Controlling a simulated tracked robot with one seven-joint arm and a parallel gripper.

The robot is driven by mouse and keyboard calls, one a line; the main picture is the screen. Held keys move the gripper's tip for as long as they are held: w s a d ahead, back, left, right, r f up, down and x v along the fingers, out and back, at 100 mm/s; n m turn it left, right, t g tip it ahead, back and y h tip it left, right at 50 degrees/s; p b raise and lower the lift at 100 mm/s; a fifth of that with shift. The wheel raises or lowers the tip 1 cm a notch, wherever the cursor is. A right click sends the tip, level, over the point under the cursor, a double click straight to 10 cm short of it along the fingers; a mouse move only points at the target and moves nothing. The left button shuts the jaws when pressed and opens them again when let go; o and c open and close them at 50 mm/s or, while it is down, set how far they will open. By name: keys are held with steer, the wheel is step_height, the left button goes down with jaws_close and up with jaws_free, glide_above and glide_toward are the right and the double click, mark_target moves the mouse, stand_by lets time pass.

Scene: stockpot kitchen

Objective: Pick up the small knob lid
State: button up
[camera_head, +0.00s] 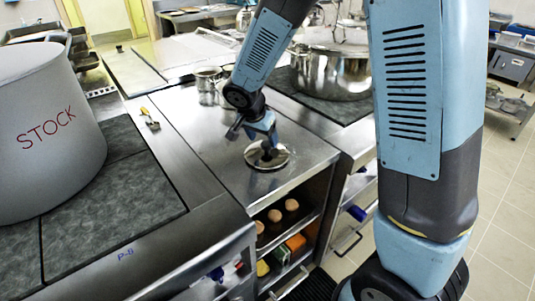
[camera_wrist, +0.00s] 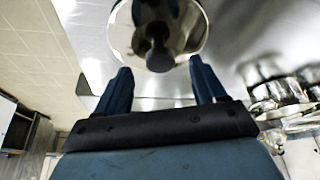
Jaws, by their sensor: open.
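The small knob lid (camera_head: 281,160) is a round shiny metal disc lying on the steel counter near its front edge. In the wrist view the lid (camera_wrist: 190,28) is at the top centre, with its dark knob (camera_wrist: 158,55) pointing toward the camera. My gripper (camera_head: 265,150) is over the lid and hides part of it and its knob in the head view. In the wrist view my gripper (camera_wrist: 160,78) has two blue fingers spread apart, with the knob just beyond and between their tips. Nothing is held. I cannot tell whether a finger touches the lid.
A large grey pot marked STOCK (camera_head: 45,130) stands on the dark hob at left. Small metal pots (camera_head: 207,85) and a big steel pot (camera_head: 335,72) stand behind my gripper. A yellow-handled utensil (camera_head: 150,118) lies at left. Shelves with food (camera_head: 291,204) are under the counter.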

mark_target(267, 143)
steer(key=shift+w+d+x, duration=0.1)
steer(key=shift+w+x, duration=0.05)
steer(key=shift+x, duration=1.15)
steer(key=shift+w+d+x, duration=0.1)
steer(key=shift+w+x, duration=0.1)
steer(key=shift+x, duration=1.15)
steer(key=shift+r, duration=0.2)
steer(key=c, duration=1.2)
